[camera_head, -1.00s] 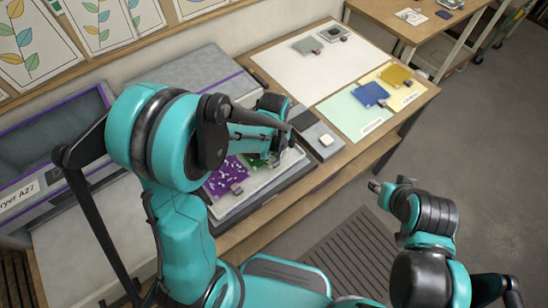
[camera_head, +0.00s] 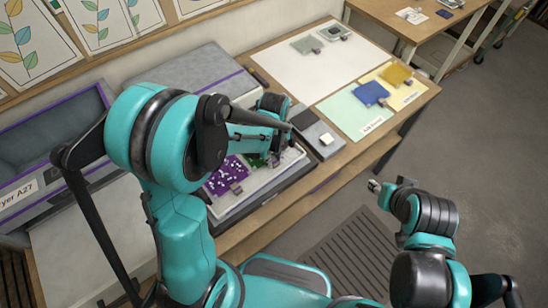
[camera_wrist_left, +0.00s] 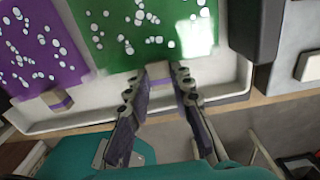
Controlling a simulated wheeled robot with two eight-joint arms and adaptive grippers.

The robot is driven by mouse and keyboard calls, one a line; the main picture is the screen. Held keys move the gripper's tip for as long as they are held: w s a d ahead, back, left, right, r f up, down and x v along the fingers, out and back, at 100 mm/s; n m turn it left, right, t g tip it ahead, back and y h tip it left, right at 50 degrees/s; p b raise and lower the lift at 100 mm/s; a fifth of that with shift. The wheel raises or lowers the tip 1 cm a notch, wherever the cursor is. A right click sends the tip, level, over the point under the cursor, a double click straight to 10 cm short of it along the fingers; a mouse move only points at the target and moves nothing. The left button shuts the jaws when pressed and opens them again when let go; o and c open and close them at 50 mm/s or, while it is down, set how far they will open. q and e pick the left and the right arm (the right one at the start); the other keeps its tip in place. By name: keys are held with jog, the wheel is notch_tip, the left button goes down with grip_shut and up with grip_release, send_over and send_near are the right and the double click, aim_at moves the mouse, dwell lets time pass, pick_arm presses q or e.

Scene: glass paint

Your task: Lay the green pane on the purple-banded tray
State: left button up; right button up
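The green pane (camera_wrist_left: 150,30) is speckled with white and has a small tab (camera_wrist_left: 158,73) on its near edge. In the head view only a sliver of it (camera_head: 255,160) shows behind my arm. My left gripper (camera_wrist_left: 160,78) has its two fingertips against the sides of this tab; it also shows in the head view (camera_head: 278,152). The pane is over the pale tray (camera_wrist_left: 110,112), right of a purple speckled pane (camera_wrist_left: 38,48) lying in it. I cannot tell whether the green pane touches the tray floor. My right gripper (camera_head: 375,186) is off the bench, its fingers unclear.
A dark block (camera_wrist_left: 257,30) stands close right of the tray, beside a grey box with a white button (camera_head: 326,139). Blue (camera_head: 371,94) and amber (camera_head: 397,75) panes lie on coloured mats farther right. The grey dryer (camera_head: 45,150) is at left.

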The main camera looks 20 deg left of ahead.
pick_arm(q)
jog(key=o, duration=0.5)
notch_tip(320, 180, up, 21)
jog(key=p, duration=0.7)
dwell(0.3)
